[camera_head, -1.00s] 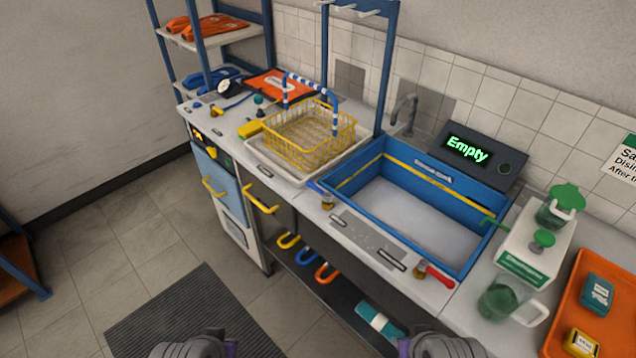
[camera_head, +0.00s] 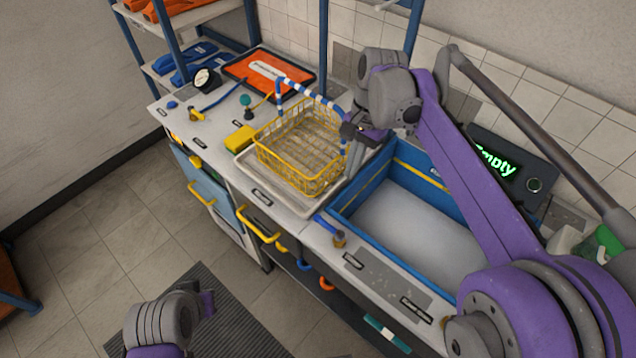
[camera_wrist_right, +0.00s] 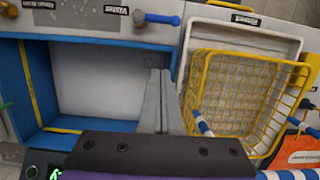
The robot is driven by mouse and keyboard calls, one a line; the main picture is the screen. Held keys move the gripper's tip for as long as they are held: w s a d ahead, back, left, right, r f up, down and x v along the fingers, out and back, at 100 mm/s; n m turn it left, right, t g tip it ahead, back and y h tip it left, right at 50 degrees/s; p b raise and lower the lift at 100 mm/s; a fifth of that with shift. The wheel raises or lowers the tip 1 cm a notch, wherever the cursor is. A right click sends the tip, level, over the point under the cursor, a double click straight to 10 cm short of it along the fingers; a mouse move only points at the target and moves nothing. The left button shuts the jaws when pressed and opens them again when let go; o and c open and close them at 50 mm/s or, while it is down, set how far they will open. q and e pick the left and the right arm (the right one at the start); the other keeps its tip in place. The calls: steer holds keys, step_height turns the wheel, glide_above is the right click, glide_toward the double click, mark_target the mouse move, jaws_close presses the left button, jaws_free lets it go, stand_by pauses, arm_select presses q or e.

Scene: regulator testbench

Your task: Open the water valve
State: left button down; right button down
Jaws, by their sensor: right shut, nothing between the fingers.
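The water valve (camera_head: 329,226) has a blue handle on a brass body at the front-left corner of the sink. The right wrist view shows its blue handle (camera_wrist_right: 162,19) at the top, beside the "Water" label. My right gripper (camera_head: 352,132) is shut and empty, above the back of the counter between the basket and the sink. Its fingers (camera_wrist_right: 160,75) point toward the valve in the right wrist view, with a gap between. The blue sink (camera_head: 385,215) is empty. Only grey and purple links of my left arm show at lower left; its gripper is out of view.
A yellow wire basket (camera_head: 300,160) with a striped handle stands in a white tray (camera_head: 250,175) left of the sink. A display (camera_head: 505,165) behind the sink reads "Empty", partly hidden by my right arm. A yellow drawer handle (camera_head: 258,225) juts from the cabinet front.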

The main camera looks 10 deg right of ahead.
mark_target(327, 226)
steer(key=shift+w+a+r, duration=0.1)
steer(key=shift+w+r, duration=0.15)
steer(key=shift+w, duration=0.05)
steer(key=shift+s, duration=0.15)
steer(key=shift+f, duration=0.1)
steer(key=x, duration=0.3)
steer(key=s+a+x, duration=0.1)
steer(key=x, duration=0.3)
steer(key=a+x, duration=0.1)
steer(key=x, duration=0.3)
steer(key=shift+s+r, duration=0.3)
steer(key=shift+r, duration=0.05)
steer(key=shift+s+a+f, duration=0.1)
steer(key=shift+s+a, duration=0.25)
steer(key=shift+a, duration=0.15)
